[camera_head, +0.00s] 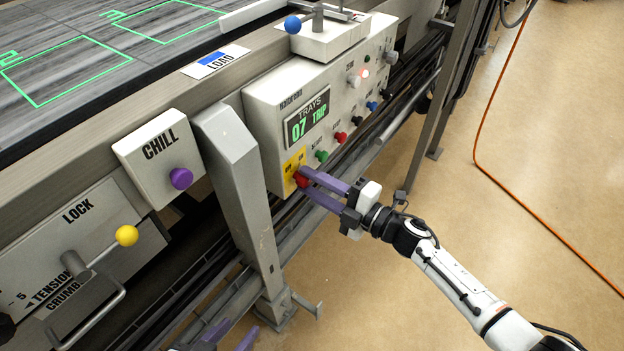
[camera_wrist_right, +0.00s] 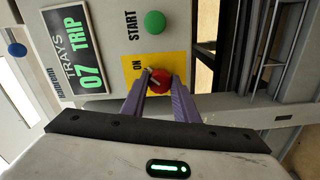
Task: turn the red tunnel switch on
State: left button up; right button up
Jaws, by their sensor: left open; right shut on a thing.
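The red tunnel switch (camera_head: 301,180) is a red knob on a yellow plate (camera_head: 290,162), low on the left of the white control box. In the right wrist view the red switch (camera_wrist_right: 159,82) sits between my two purple fingertips, and "ON" is printed on the yellow plate (camera_wrist_right: 174,62). A pale pointer line shows on the knob; its exact setting is hard to tell. My right gripper (camera_head: 305,179) is shut on the red switch. My left gripper (camera_head: 232,335) is open and empty at the bottom edge, away from the box.
The display (camera_head: 307,118) reads "TRAYS 07 TRIP". A green button (camera_head: 321,156), a red button (camera_head: 341,137) and other knobs sit beside the switch. A slanted grey post (camera_head: 237,185) stands left of it. The floor at right is open, with an orange cable (camera_head: 483,160).

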jog(key=shift+m, duration=0.3)
jog(key=o, duration=1.1)
jog(key=shift+c, duration=0.2)
jog(key=shift+d, duration=0.1)
jog(key=p+v, duration=0.1)
jog(key=v, duration=0.9)
jog(key=shift+s, duration=0.1)
